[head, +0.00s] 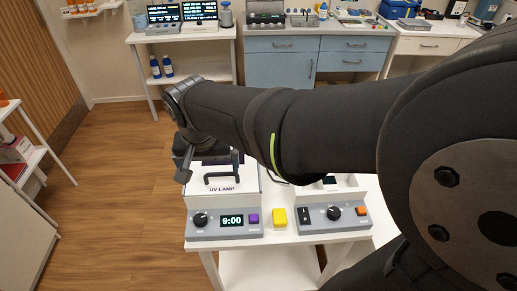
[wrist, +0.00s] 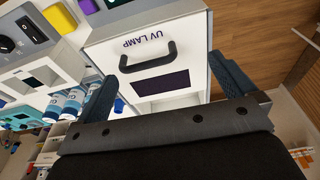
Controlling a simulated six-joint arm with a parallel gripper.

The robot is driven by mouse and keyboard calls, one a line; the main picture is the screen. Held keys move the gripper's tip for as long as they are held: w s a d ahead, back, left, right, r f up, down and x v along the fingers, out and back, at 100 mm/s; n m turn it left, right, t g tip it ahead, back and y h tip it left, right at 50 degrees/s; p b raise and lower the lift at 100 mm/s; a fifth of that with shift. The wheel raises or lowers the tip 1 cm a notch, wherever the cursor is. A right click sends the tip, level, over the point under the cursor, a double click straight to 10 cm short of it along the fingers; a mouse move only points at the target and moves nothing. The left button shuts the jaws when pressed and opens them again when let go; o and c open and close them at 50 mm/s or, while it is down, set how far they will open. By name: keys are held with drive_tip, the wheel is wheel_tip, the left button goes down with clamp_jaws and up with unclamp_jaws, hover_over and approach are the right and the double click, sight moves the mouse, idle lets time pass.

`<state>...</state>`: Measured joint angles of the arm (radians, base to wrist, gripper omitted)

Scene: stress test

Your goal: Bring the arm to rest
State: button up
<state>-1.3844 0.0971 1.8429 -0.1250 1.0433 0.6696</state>
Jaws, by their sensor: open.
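My arm crosses the head view from the right edge, and its end hangs over the left part of the white bench. My gripper (head: 184,166) shows only partly there, just above and beside the back left of the UV lamp unit (head: 248,188). In the wrist view my gripper (wrist: 165,85) has its two fingers spread wide apart with nothing held between them. The white UV lamp unit (wrist: 196,48), with its black handle and dark window, lies beyond and between the fingers. I cannot tell whether a finger touches it.
The lamp's control panel (head: 207,232) shows 9:00. A yellow block (head: 279,218) and a second device (head: 318,218) stand to its right. In the wrist view, several blue-and-white bottles (wrist: 74,101) stand near the left finger. Open wooden floor (head: 110,190) lies left of the bench.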

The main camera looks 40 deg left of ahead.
drive_tip(key=s+d+r+g+h, duration=0.1)
drive_tip(key=s+r+g+h, duration=0.1)
drive_tip(key=s+r, duration=0.45)
wheel_tip(320, 180, down, 10)
drive_tip(key=shift+d, duration=0.15)
drive_tip(key=shift+s+r, duration=0.1)
idle(0.7)
wheel_tip(320, 180, up, 10)
idle(0.4)
